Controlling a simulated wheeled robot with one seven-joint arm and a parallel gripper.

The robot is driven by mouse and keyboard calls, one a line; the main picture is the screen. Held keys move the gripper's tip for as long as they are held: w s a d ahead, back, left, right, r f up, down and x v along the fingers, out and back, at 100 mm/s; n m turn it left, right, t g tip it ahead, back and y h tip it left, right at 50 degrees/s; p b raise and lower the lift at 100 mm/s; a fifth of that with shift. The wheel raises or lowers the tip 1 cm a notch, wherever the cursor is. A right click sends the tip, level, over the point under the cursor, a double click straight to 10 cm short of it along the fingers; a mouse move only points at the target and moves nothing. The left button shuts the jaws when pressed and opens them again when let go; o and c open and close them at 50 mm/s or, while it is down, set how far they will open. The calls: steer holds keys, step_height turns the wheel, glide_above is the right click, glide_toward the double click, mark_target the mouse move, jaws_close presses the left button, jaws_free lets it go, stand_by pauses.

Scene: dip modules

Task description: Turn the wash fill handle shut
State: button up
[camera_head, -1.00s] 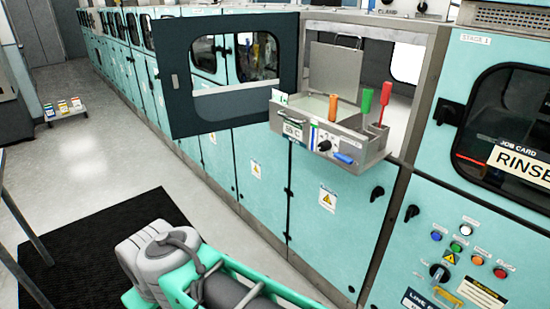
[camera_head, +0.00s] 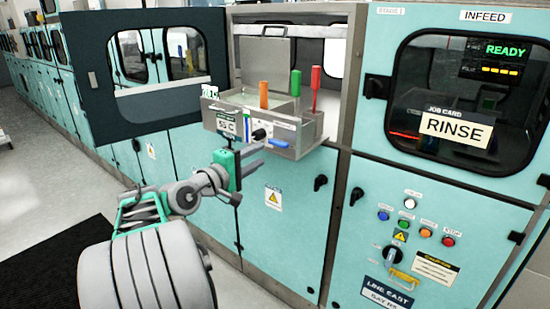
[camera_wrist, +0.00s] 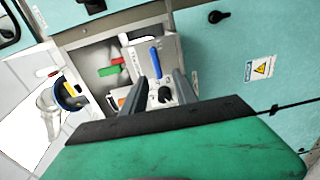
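The wash tank's tray (camera_head: 300,132) juts from the machine front, with a black knob (camera_head: 258,134) and a blue handle (camera_head: 278,142) on its front panel. I cannot read which one is labelled wash fill. In the wrist view, the black knob (camera_wrist: 165,95) shows between my fingers, and the blue handle (camera_wrist: 155,62) lies just beyond the fingertips. My gripper (camera_head: 262,153) is open and empty, in front of and slightly below the panel. In the wrist view, my gripper (camera_wrist: 160,78) has its two fingers spread. Contact with the knob cannot be told.
Orange (camera_head: 264,94), green (camera_head: 296,83) and red (camera_head: 315,88) upright handles stand on the tray. An open dark-framed door (camera_head: 98,95) hangs left of it. A button panel (camera_head: 408,228) and a RINSE window (camera_head: 455,128) are at right. Free floor lies at left.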

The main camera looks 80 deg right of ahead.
mark_target(276, 145)
steer(key=shift+g, duration=0.4)
steer(key=x, duration=0.3)
steer(key=p+x, duration=0.1)
steer(key=x, duration=0.3)
steer(key=shift+s+r, duration=0.25)
steer(key=shift+s, duration=0.05)
steer(key=shift+s+d, duration=0.15)
steer(key=shift+d, duration=0.25)
jaws_close()
